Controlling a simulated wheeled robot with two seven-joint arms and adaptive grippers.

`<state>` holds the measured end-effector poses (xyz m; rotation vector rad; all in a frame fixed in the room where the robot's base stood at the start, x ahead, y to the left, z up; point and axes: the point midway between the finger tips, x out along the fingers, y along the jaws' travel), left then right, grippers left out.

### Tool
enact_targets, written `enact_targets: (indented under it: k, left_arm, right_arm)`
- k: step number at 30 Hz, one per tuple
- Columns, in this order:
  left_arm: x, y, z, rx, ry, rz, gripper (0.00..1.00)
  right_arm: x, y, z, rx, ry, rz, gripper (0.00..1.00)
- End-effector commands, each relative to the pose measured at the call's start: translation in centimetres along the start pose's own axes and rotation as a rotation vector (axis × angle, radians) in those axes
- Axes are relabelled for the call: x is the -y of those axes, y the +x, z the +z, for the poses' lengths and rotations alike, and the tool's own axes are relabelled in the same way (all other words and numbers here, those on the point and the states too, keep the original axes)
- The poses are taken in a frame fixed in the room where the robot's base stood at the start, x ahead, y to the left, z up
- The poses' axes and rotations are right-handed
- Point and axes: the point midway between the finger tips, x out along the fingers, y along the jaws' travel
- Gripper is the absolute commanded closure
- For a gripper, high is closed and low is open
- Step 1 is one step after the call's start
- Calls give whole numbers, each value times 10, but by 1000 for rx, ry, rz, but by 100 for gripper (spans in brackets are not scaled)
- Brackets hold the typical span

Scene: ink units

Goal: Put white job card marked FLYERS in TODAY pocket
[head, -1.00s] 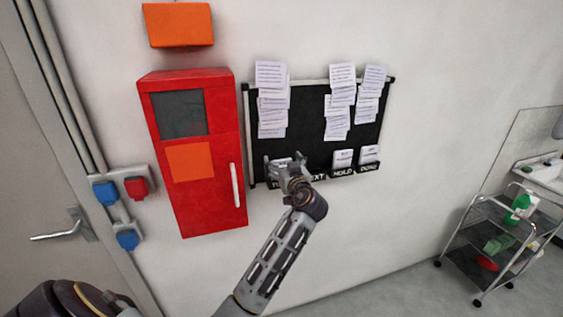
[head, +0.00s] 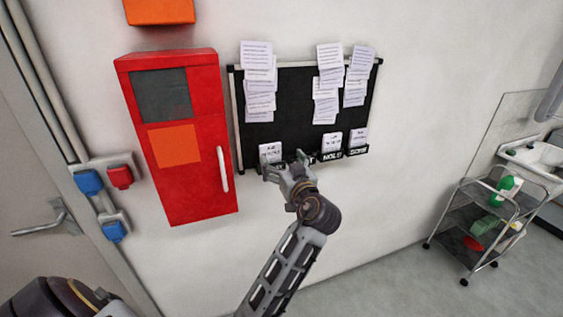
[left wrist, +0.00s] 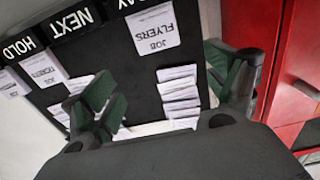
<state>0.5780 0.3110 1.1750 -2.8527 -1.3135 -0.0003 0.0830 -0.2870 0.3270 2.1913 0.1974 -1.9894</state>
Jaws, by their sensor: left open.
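The white job card marked FLYERS (left wrist: 154,30) stands in the pocket whose label ends in "DAY" (left wrist: 130,4), seen upside down in the left wrist view. In the head view the card (head: 270,152) is at the leftmost pocket of the black board (head: 290,118). My left gripper (head: 285,165) is open and empty in front of the lower left of the board. In the left wrist view its fingers (left wrist: 165,95) are apart, with the card beyond them and not between them. The gripper hides part of the pocket labels in the head view. My right gripper is not in view.
A TICKETS card (left wrist: 42,68) is at the HOLD pocket (head: 332,156), and another card (head: 360,137) at DONE. Several paper sheets (head: 257,80) hang on the board. A red cabinet (head: 180,190) stands left of it. A wire trolley (head: 470,222) is at right.

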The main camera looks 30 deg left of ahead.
Motion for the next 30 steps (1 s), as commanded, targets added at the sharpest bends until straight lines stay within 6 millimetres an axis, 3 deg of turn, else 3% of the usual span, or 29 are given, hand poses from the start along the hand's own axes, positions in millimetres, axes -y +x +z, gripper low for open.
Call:
enact_targets:
  k: [20,26,30]
  left_arm:
    - [-2,1,3,3,6,3,13]
    - [-21,6,36,40,81,54,13]
    - [-47,10,92,100,193,135,13]
  right_arm:
    - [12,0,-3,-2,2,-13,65]
    - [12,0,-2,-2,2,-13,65]
    - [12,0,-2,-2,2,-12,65]
